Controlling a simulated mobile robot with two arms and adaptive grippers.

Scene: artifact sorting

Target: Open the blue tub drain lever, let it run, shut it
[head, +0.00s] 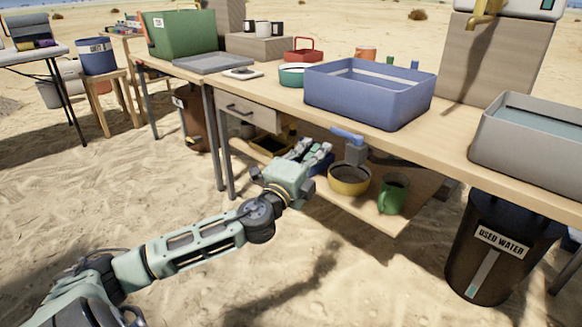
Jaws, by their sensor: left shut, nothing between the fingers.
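The blue tub (363,100) stands on the table near its front edge, with water in it as far as I can tell. Below the tabletop hangs its drain, a grey-blue valve body (355,153) with a blue lever (347,135) on top that points left. My left gripper (312,150) reaches in from the left, just left of the lever and slightly lower. It is shut and empty; a gap shows between it and the lever in this view. My right gripper is not in view.
A yellow bowl (349,188) sits under the drain on a lower shelf (385,218), with a green mug (393,196) beside it. A drawer (247,112) is left of the drain. A used-water bin (485,265) and a grey tub (530,150) are at the right.

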